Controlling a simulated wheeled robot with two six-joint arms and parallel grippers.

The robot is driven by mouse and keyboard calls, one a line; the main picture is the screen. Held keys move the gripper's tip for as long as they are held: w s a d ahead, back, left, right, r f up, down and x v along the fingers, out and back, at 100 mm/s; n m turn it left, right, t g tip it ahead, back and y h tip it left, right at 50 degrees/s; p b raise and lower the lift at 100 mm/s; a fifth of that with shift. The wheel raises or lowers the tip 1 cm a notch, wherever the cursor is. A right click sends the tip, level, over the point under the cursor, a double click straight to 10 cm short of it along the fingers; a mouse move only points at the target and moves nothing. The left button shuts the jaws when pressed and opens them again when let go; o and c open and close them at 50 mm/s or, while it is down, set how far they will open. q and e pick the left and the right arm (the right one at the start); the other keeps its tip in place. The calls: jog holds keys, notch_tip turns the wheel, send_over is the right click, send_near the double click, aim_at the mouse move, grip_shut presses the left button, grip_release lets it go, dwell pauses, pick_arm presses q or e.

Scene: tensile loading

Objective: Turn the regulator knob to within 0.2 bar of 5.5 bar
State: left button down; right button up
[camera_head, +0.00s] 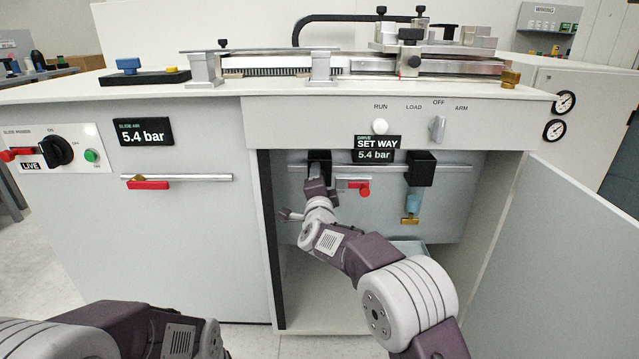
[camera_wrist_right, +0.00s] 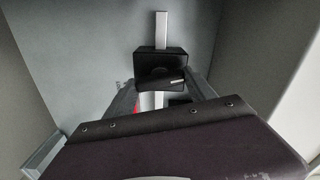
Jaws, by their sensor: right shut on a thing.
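The black regulator knob (camera_head: 319,158) is on the silver pipe inside the open cabinet, left of the red-handled valve. My right gripper (camera_head: 317,180) reaches up to it from below and is shut on it, hiding its lower part. In the right wrist view the black knob (camera_wrist_right: 163,68) sits between the two fingers of the right gripper (camera_wrist_right: 165,88). The drive display (camera_head: 376,149) reads "SET WAY 5.4 bar". The slide air display (camera_head: 143,132) also reads 5.4 bar. Only part of my left arm shows at the lower left; its gripper is out of view.
A red valve handle (camera_head: 359,187) sits just right of the right gripper. A second black block (camera_head: 421,168) with a blue bowl (camera_head: 412,203) below is farther right. The cabinet door (camera_head: 560,250) stands open on the right. Another red lever (camera_head: 150,184) is on the left panel.

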jog(key=shift+f, duration=0.1)
jog(key=o, duration=1.4)
jog(key=shift+s, duration=0.1)
jog(key=s+p, duration=0.2)
jog(key=s, duration=0.7)
jog(key=shift+p, duration=0.3)
